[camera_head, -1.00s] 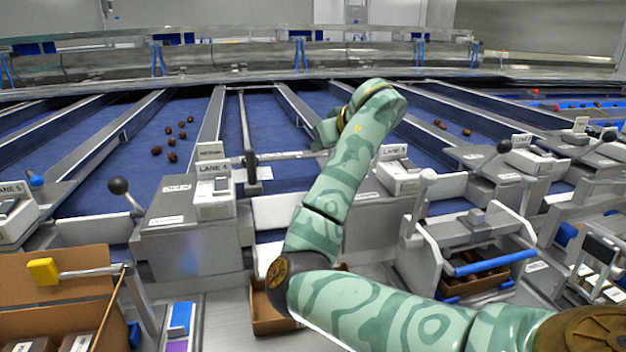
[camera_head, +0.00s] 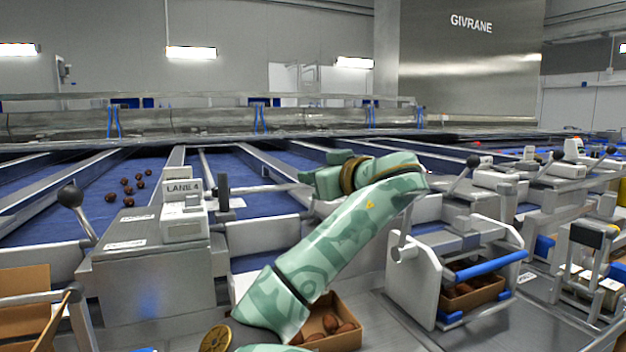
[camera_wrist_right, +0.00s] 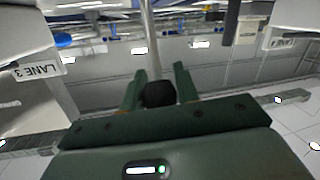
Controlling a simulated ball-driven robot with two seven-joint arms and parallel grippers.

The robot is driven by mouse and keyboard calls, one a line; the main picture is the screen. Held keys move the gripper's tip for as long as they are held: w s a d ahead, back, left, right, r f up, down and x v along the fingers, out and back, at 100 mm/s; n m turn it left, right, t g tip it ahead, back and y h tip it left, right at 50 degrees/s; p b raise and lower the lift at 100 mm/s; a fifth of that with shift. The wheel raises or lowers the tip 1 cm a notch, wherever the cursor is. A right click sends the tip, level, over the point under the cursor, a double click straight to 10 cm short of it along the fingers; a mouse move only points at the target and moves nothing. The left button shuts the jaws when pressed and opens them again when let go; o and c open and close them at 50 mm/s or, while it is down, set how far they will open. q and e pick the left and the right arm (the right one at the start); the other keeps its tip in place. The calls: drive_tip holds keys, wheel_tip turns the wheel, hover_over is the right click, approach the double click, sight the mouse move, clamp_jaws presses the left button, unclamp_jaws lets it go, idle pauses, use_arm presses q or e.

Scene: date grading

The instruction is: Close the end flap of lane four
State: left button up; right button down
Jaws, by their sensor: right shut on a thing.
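The lane four unit carries a LANE 4 label (camera_head: 183,187) on a white box left of my right arm. A pale panel (camera_head: 262,235) stands across the near end of the blue lane to the right of that box; it looks like the end flap. Whether it is open or shut I cannot tell. My right gripper (camera_head: 318,176) reaches over the right side of this lane. In the wrist view its fingers are shut on a black knob (camera_wrist_right: 159,94). In the head view my arm hides the knob and its lever. My left gripper is not in view.
A carton with dates (camera_head: 340,322) sits below the lane, partly behind my arm. Another black-knobbed lever (camera_head: 70,197) stands at left. A blue-barred metal frame (camera_head: 455,270) stands at right. A LANE 3 label (camera_wrist_right: 32,68) shows in the wrist view. Dates (camera_head: 127,186) lie on the left belt.

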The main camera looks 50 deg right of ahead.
idle(0.4)
drive_tip(key=c, duration=1.1)
unclamp_jaws()
drive_tip(key=shift+s+a, duration=0.1)
drive_tip(key=shift+o, duration=0.2)
drive_tip(key=shift+r, duration=0.1)
drive_tip(key=shift+r, duration=0.25)
wheel_tip(320, 180, up, 4)
drive_tip(key=shift+s+f+p, duration=0.1)
drive_tip(key=shift+f+p, duration=0.15)
drive_tip(key=shift+p, duration=0.6)
use_arm(q)
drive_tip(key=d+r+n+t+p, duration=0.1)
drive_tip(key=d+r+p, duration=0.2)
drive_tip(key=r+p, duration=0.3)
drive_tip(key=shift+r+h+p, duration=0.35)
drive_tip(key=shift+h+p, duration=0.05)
drive_tip(key=shift+p, duration=0.55)
use_arm(e)
drive_tip(key=s+a+r, duration=0.8)
drive_tip(key=s+a, duration=0.1)
drive_tip(key=s, duration=0.1)
drive_tip(key=shift+a+r, duration=0.25)
drive_tip(key=shift+r, duration=0.15)
